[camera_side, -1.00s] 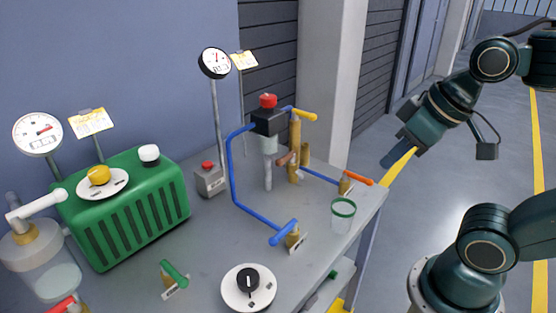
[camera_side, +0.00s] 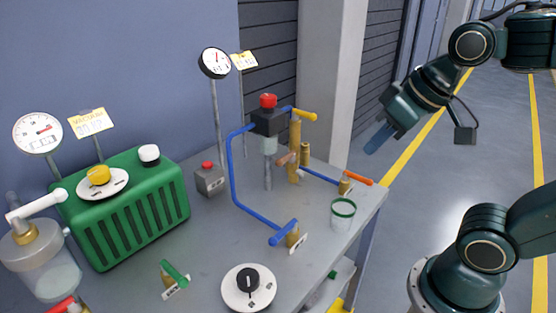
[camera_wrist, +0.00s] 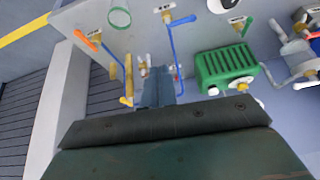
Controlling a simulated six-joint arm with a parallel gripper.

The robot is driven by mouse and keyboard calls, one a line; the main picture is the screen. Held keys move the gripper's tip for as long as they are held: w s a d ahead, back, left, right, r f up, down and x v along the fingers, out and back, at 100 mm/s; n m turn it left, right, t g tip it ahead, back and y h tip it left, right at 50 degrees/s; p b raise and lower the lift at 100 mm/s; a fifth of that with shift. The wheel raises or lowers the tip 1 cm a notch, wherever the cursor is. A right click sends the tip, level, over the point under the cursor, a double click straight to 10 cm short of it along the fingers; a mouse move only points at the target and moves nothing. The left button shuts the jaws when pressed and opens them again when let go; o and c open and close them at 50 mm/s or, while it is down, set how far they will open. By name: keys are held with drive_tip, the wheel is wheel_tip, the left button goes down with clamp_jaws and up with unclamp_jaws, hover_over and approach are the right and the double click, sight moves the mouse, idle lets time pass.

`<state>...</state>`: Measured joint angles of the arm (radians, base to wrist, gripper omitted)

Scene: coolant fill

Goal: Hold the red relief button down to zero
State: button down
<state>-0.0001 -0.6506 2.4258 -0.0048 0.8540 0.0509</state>
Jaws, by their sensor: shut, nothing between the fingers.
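A small red button (camera_side: 207,165) sits on top of a grey box (camera_side: 210,181) on the bench, beside the post of a round gauge (camera_side: 214,63). A larger red cap (camera_side: 268,101) tops a black block on the pipework. I cannot tell from the labels which is the relief button. The gauge's needle points up, but its reading is too small to tell. My gripper (camera_side: 376,143) is shut and empty, in the air right of the pipework, apart from both red parts. It also shows in the wrist view (camera_wrist: 158,88), pointing towards the bench.
A green-rimmed cup (camera_side: 343,212) is near the bench edge. A green unit (camera_side: 130,205) stands at left.

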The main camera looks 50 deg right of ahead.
drive_tip(key=w+r+m, duration=0.2)
drive_tip(key=w+r, duration=0.1)
drive_tip(key=w, duration=0.9)
drive_tip(key=m+t+y, duration=0.1)
drive_tip(key=m+t, duration=0.2)
drive_tip(key=m, duration=0.2)
hover_over(210, 164)
wheel_tip(210, 164, down, 14)
drive_tip(key=shift+r, duration=0.2)
drive_tip(key=shift+a+f, duration=0.1)
drive_tip(key=shift+f, duration=0.15)
drive_tip(key=shift+f, duration=4.15)
